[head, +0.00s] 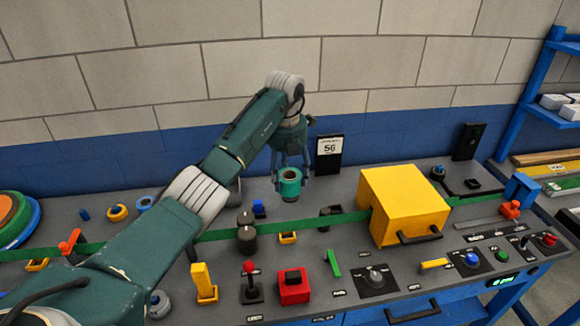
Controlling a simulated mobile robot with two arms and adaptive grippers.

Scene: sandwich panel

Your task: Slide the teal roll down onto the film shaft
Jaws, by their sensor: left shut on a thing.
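My left gripper (291,172) reaches in from the left and points down over the back of the panel. It is shut on the teal roll (290,186), a short teal cylinder with a pale ring and dark hole at its top. The roll looks upright, at or just above the panel top. The film shaft cannot be made out; the roll and the fingers may hide it. I cannot tell whether the roll is around the shaft. My right gripper is not in view.
A green belt (335,221) crosses the panel and meets a yellow box (405,205) on the right. Knobs, levers and a red block (293,287) fill the front.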

